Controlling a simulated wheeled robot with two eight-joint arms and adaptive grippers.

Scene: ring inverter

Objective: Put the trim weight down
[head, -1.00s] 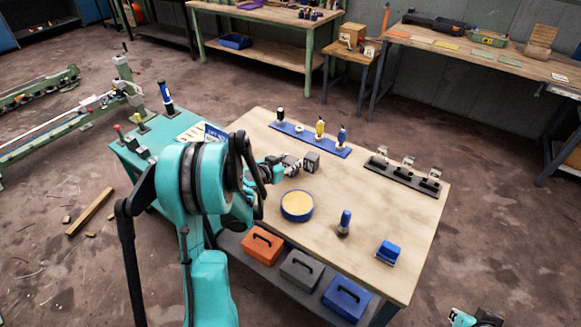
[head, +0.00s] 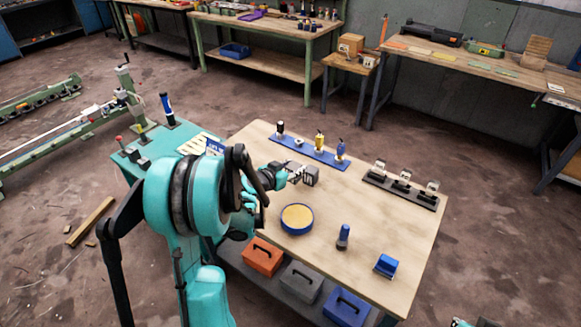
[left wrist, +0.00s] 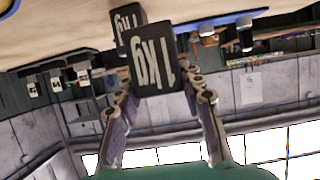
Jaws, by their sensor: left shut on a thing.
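The trim weight (head: 311,176) is a small dark block over the back left part of the wooden table. My left gripper (head: 300,174) is shut on it. In the left wrist view the weight (left wrist: 157,62) is marked "1kg" and sits between the two fingertips (left wrist: 158,88). A second dark face with similar marking (left wrist: 126,22) shows behind it; I cannot tell if it is a separate block. I cannot tell whether the weight touches the tabletop. Only a sliver of my right arm shows at the bottom right edge of the head view; its jaws cannot be made out.
On the table (head: 380,240) are a blue-rimmed round dish (head: 297,218), a blue-topped tool (head: 343,236), a blue block (head: 386,265), a blue rack (head: 310,152) and a black clamp rail (head: 400,189). Bare wood lies between dish and rail. Toolboxes (head: 301,281) stand on the shelf below.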

